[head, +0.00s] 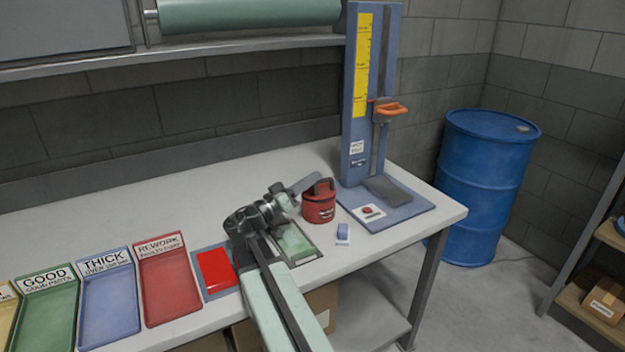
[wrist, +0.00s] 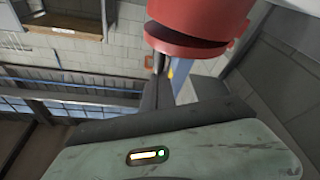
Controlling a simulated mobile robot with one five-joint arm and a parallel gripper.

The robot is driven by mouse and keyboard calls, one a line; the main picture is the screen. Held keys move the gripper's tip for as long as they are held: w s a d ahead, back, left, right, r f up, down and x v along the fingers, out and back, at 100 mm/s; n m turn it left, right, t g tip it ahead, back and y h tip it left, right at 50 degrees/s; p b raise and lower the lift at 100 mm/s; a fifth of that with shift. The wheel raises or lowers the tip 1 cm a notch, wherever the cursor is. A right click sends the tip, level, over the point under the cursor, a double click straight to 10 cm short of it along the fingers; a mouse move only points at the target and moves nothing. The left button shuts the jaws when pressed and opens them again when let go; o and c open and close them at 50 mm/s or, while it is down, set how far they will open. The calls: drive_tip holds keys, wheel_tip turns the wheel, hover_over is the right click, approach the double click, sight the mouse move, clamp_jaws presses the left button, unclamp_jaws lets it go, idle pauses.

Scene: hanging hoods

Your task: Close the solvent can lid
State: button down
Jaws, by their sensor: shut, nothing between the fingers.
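The red solvent can (head: 319,211) stands on the bench, left of the blue gauge stand. A dark arched part shows at its top. In the wrist view the can (wrist: 200,14) is at the top, with a red rim or lid part (wrist: 180,44) below it and a dark wedge-shaped gap between them. How far the lid is open I cannot tell. My gripper (head: 314,180) is shut and empty, at the upper left of the can. Its dark fingers (wrist: 159,66) reach up towards the rim in the wrist view. Whether they touch it is unclear.
The gauge stand (head: 358,100) rises right of the can. A small blue block (head: 342,231) lies in front of it. Red (head: 168,289), blue (head: 107,302) and green (head: 47,310) trays line the front left. The back left of the bench (head: 130,215) is clear. A blue drum (head: 485,185) stands beyond it.

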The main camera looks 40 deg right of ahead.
drive_tip(key=shift+a+f, duration=0.1)
drive_tip(key=shift+a, duration=0.1)
idle(0.3)
drive_tip(key=r+p, duration=0.2)
drive_tip(key=w+r+p, duration=0.1)
drive_tip(key=r, duration=0.1)
drive_tip(key=shift+d+p, duration=0.1)
drive_tip(key=shift+p, duration=0.3)
drive_tip(key=shift+w+a, duration=0.2)
drive_tip(key=shift+w, duration=0.05)
drive_tip(key=b+v, duration=0.3)
drive_tip(key=v, duration=0.6)
drive_tip(key=shift+a+f, duration=0.2)
drive_tip(key=shift+f, duration=0.15)
